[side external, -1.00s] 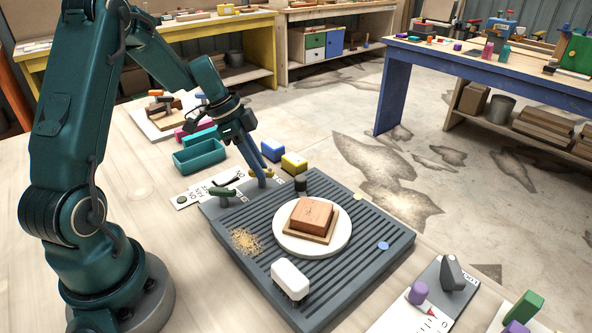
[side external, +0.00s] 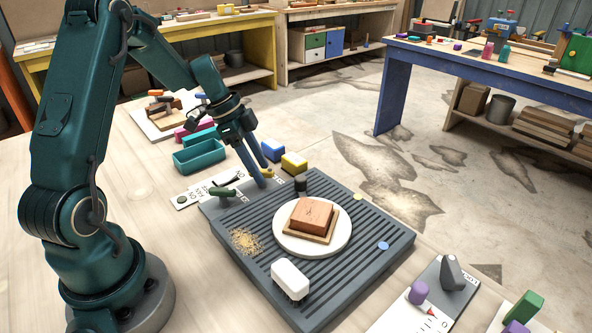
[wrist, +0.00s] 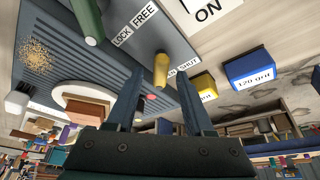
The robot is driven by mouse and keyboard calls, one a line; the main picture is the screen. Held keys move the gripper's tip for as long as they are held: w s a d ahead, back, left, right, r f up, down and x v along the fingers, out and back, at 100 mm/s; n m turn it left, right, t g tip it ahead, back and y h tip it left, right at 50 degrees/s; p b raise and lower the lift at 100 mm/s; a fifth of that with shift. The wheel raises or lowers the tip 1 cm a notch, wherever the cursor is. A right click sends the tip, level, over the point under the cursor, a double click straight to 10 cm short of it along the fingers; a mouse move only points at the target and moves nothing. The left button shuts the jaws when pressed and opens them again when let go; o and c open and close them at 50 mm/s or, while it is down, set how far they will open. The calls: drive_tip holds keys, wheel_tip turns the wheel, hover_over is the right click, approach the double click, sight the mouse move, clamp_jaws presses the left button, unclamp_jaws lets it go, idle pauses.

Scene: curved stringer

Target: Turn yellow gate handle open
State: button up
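The yellow gate handle (wrist: 161,70) shows in the wrist view between my two fingers, with a gap visible on each side. A SHUT label (wrist: 187,66) lies just right of it. In the side view, a bit of the yellow handle (side external: 267,173) shows at my fingertips, at the back corner of the grey ribbed board (side external: 225,212). My gripper (wrist: 160,74) is open, its fingers straddling the handle in the wrist view; it points down at the handle in the side view (side external: 262,176). Contact is not clear, and my fingers partly hide the handle in the side view.
A green handle (side external: 222,192) with LOCK and FREE labels stands beside the yellow one. Blue (side external: 272,150) and yellow (side external: 294,163) blocks and a black knob (side external: 300,184) stand close by. A round white plate (side external: 287,241) bears a brown block; a white-topped brush (side external: 291,278) stands in front.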

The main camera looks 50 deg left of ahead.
drive_tip(key=shift+r, duration=0.1)
drive_tip(key=shift+v, duration=2.5)
drive_tip(key=shift+w+d+r, duration=0.1)
drive_tip(key=shift+d, duration=0.15)
drive_tip(key=s+d+r+m+t+y, duration=0.1)
drive_tip(key=s+d+r, duration=0.1)
drive_tip(key=d+r, duration=0.35)
drive_tip(key=s+d+r+m+t, duration=0.1)
drive_tip(key=s+d+r, duration=0.25)
drive_tip(key=d, duration=0.35)
drive_tip(key=s+d+f+n+y, duration=0.2)
drive_tip(key=s+n, duration=0.7)
drive_tip(key=n, duration=0.2)
drive_tip(key=shift+s+t, duration=0.3)
